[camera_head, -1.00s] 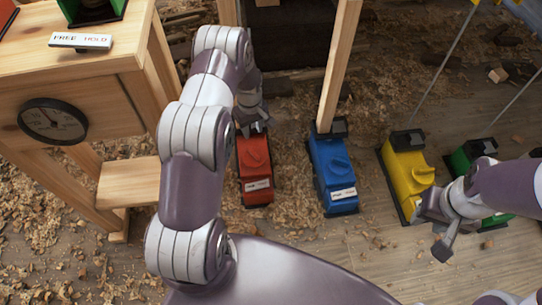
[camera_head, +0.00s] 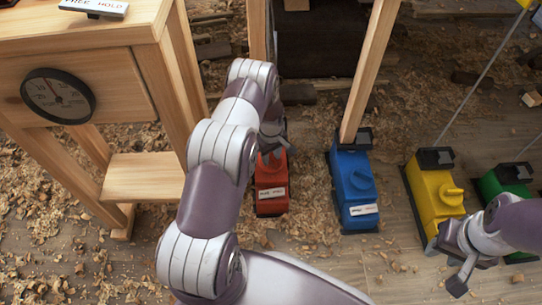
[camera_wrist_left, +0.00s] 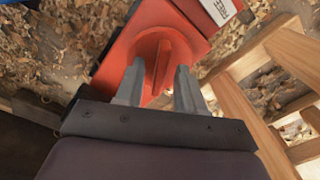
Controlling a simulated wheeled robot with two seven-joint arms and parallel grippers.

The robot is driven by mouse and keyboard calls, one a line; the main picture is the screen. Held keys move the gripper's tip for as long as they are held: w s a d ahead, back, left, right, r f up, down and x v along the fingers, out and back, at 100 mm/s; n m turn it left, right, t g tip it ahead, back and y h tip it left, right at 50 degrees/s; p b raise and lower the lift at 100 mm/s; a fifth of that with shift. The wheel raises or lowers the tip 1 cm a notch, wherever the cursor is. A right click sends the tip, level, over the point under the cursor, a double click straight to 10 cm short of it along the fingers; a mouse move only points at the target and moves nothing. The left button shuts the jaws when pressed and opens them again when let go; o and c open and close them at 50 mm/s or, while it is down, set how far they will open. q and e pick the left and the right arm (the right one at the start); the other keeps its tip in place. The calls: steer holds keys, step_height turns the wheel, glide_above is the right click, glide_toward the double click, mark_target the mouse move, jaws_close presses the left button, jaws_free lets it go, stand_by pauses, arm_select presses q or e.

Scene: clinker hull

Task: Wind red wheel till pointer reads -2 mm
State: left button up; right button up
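The red unit (camera_head: 271,190) stands on the floor, with a FREE/HOLD label on its near end. Its red wheel (camera_wrist_left: 160,52) is a round knob with a raised grip bar, seen in the left wrist view. My left gripper (camera_wrist_left: 158,84) is over this wheel, its two fingers apart on either side of the bar, with small gaps showing. In the head view the left gripper (camera_head: 271,143) hides the wheel. The round dial (camera_head: 58,96) on the wooden stand has a dark face; its pointer reading is too small to tell. My right gripper (camera_head: 458,283) hangs near the yellow unit.
A blue unit (camera_head: 353,185), a yellow unit (camera_head: 437,203) and a green unit (camera_head: 506,184) stand to the right of the red one. Wooden posts (camera_head: 370,70) rise behind. The wooden stand (camera_head: 140,178) is at left. Wood shavings cover much of the floor.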

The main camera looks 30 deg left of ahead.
arm_select(q)
jaws_close()
steer(key=shift+r+m, duration=0.1)
steer(key=shift+m, duration=0.2)
steer(key=shift+m+p, duration=0.85)
steer(key=shift+m, duration=0.05)
steer(key=m+p, duration=0.1)
steer(key=m, duration=0.1)
steer(key=shift+m, duration=0.3)
steer(key=m+p, duration=0.1)
steer(key=m, duration=0.2)
steer(key=shift+m+p, duration=0.35)
steer(key=shift+m, duration=1.45)
